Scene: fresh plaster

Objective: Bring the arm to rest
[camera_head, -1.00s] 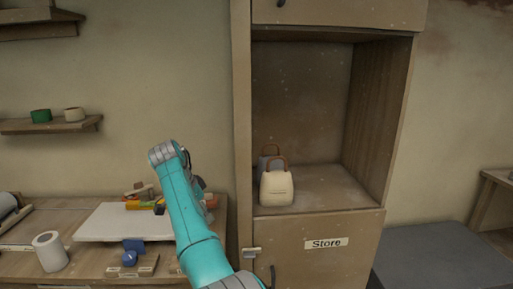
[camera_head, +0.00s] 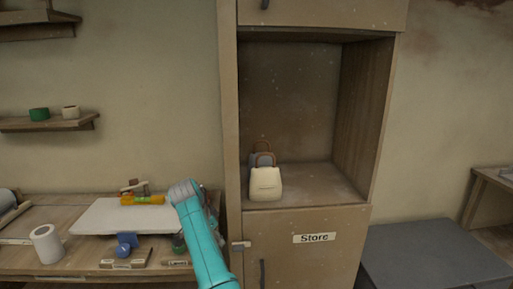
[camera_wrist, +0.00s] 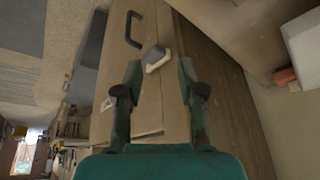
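My arm (camera_head: 203,250) is teal and shows at the lower middle of the head view, over the right end of the workbench and left of the cabinet. Its wrist end is grey, and my gripper's fingers are hidden behind it there. In the wrist view my gripper (camera_wrist: 158,92) has its two dark fingers spread apart with a gap between them. Nothing is held between them. The cabinet front, with a dark handle (camera_wrist: 134,30), lies beyond the fingers.
A cabinet (camera_head: 300,260) marked Store stands right of my arm, with a cream bag (camera_head: 265,184) and a grey one in its open bay. The workbench (camera_head: 60,262) holds a white board (camera_head: 100,218), a yellow-orange tool (camera_head: 143,200) and a white roll (camera_head: 48,246). A dark grey box (camera_head: 430,255) stands at right.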

